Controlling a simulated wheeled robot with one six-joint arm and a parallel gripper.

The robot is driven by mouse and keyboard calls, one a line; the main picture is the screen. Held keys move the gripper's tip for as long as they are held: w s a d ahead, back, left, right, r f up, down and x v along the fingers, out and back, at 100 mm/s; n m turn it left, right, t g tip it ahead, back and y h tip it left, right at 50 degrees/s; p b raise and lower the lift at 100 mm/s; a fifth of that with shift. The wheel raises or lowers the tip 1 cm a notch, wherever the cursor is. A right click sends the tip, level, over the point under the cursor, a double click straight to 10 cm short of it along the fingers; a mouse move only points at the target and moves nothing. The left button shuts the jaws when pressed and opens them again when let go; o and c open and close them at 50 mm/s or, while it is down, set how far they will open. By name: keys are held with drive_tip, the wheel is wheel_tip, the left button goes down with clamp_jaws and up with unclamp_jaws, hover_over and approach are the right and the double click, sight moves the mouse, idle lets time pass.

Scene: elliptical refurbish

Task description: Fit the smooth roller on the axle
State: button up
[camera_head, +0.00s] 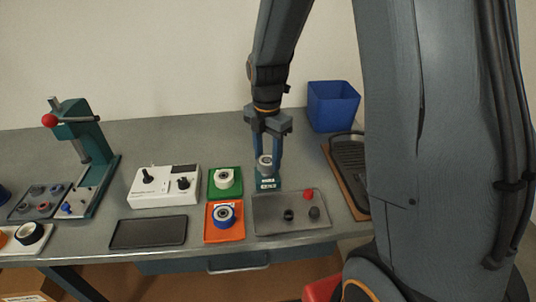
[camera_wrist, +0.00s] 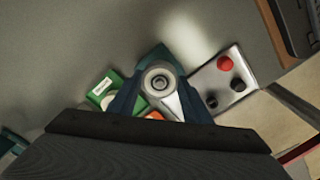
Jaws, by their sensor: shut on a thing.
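A small teal stand (camera_head: 268,184) with a pale label is directly below the fingers in the head view. The axle cannot be made out clearly, and I cannot tell whether the roller is around it or above it.
A grey tray (camera_head: 270,226) carries red and dark knobs. A white control box (camera_head: 155,197), a teal press (camera_head: 80,113) and a blue bin (camera_head: 332,107) stand around.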

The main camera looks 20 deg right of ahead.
drive_tip(key=shift+f, duration=0.25)
drive_tip(key=o, duration=0.8)
wheel_tip(320, 180, up, 11)
drive_tip(key=p, duration=0.8)
idle(0.4)
